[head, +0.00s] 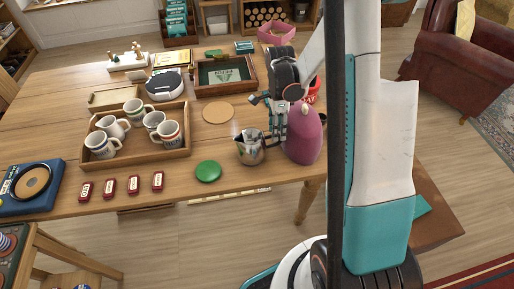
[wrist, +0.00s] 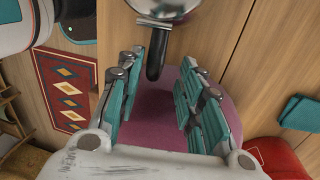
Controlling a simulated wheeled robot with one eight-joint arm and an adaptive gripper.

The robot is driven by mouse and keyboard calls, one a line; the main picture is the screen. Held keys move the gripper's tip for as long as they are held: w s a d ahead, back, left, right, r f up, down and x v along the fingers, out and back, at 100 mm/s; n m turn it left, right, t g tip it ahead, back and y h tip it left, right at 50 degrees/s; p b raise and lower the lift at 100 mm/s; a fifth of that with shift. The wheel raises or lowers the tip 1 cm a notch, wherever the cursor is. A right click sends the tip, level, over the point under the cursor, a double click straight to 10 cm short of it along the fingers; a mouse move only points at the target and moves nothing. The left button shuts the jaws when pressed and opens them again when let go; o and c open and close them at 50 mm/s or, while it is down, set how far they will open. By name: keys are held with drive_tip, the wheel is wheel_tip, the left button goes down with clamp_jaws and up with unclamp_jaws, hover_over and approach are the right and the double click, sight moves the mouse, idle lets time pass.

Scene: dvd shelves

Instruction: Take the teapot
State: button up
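The teapot (head: 249,149) is a small shiny metal pot with a dark handle on its right side. It stands upright near the front edge of the wooden table. In the wrist view its silver body (wrist: 165,9) is at the top, and its black handle points down between my fingertips. My gripper (head: 271,127) is at the handle side of the teapot. In the wrist view my gripper (wrist: 160,65) is open, with teal-padded fingers on either side of the handle and gaps showing. A pink rounded object (head: 304,138) stands right beside my gripper; it also shows between the fingers in the wrist view (wrist: 165,115).
A green disc (head: 208,171) lies left of the teapot, and a round cork mat (head: 218,113) lies behind it. A wooden tray (head: 176,153) with several mugs is further left. A red container (head: 313,92) stands behind the pink object.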

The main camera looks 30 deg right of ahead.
drive_tip(key=f, duration=0.1)
drive_tip(key=f+b, duration=0.1)
drive_tip(key=f, duration=0.1)
drive_tip(key=s+f+b, duration=0.1)
drive_tip(key=f, duration=0.1)
drive_tip(key=shift+a+f, duration=0.15)
drive_tip(key=shift+f, duration=0.1)
clamp_jaws()
